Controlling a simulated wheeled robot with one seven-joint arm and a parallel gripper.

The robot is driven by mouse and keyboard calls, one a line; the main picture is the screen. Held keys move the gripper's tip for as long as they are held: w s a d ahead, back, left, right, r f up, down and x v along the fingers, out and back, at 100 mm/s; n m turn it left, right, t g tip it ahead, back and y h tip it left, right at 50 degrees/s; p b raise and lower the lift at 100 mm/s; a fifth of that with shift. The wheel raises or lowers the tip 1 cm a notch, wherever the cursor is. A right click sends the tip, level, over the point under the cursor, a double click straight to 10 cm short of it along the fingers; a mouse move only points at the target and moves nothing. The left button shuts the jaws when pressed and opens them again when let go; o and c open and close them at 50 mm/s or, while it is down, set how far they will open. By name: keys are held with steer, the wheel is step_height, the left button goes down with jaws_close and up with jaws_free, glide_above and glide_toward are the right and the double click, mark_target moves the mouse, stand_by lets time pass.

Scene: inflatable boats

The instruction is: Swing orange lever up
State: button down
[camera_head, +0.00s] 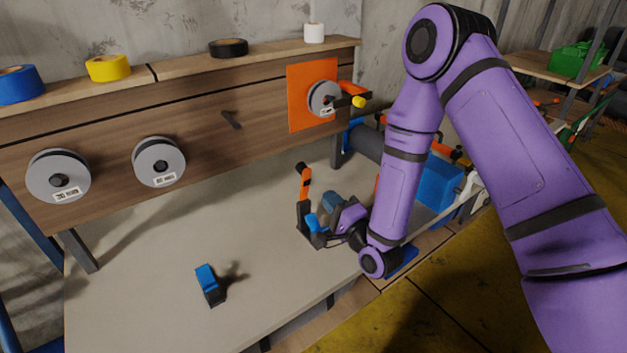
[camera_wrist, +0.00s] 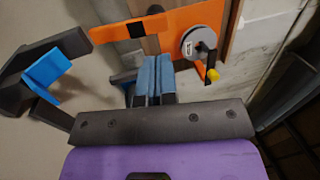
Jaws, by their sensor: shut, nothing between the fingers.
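An orange lever (camera_head: 305,184) with a black tip and band stands nearly upright from a dark base (camera_head: 303,216) on the grey bench top. In the wrist view the orange lever (camera_wrist: 107,33) lies across the picture just beyond and left of my fingertips. My gripper (camera_head: 329,203) is low beside the lever, on its right, with its blue-grey fingers pressed together and empty. The closed fingers also show in the wrist view (camera_wrist: 153,65). I cannot tell whether they touch the lever. A blue part (camera_head: 314,222) sits by the base; a blue piece in a black bracket (camera_wrist: 45,68) shows at left.
An orange panel (camera_head: 301,98) with a grey disc (camera_head: 323,98) and a yellow-knobbed handle (camera_head: 357,101) is on the wooden board behind. A small blue-and-black block (camera_head: 209,285) stands on the bench at front left. The bench left of the lever is mostly clear.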

mark_target(308, 172)
steer(key=x, duration=0.7)
steer(key=shift+w+a, duration=0.2)
steer(key=shift+w, duration=0.05)
steer(key=shift+w+a+r+g+h, duration=0.3)
steer(key=shift+w+a+g+h, duration=0.1)
steer(key=shift+w+g, duration=0.2)
steer(key=shift+w+a+r+g+h, duration=0.3)
steer(key=shift+w+g+h, duration=0.15)
steer(key=shift+g, duration=0.25)
steer(key=shift+w+a+r, duration=0.1)
steer(key=shift+w+a, duration=0.3)
steer(key=shift+w, duration=0.2)
steer(key=shift+s, duration=0.1)
